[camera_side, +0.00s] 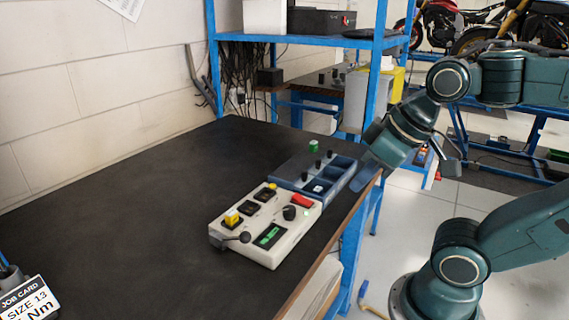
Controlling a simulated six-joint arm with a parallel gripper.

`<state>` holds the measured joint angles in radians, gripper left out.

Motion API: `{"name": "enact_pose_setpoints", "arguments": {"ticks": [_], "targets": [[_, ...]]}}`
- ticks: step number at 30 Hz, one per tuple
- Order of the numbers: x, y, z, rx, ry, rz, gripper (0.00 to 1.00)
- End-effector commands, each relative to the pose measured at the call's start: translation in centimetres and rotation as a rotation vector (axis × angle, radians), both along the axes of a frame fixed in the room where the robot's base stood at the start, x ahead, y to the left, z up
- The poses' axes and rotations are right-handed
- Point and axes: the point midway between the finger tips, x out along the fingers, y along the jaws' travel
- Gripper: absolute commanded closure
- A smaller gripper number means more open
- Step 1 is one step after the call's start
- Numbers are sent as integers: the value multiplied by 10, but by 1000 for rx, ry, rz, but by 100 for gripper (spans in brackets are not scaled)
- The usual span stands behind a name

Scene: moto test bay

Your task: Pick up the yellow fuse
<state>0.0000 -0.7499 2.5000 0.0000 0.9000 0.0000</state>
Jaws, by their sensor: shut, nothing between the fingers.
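A small yellow block (232,217), which looks like the yellow fuse, sits at the left end of the white test box (285,256) on the dark bench. My gripper (361,183) is shut and empty. It points down and left at the bench's right edge, just right of the blue tray (341,187), well apart from the yellow block. Its fingertips are small and hard to make out.
The white box also carries a red switch (302,200), a black knob (289,213), a green display (268,236) and a black lever (245,237). A green piece (314,146) stands behind the tray. A blue shelf post (376,75) rises behind. The left bench top (120,235) is largely clear.

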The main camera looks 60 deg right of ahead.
Motion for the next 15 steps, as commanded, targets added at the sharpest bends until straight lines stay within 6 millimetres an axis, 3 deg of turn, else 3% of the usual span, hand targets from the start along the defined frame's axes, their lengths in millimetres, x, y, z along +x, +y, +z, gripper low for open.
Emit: {"name": "enact_pose_setpoints", "arguments": {"ticks": [6,12,15], "targets": [[0,0,0,0,0,0,98],[0,0,0,0,0,0,59],[0,0,0,0,0,0,56]]}}
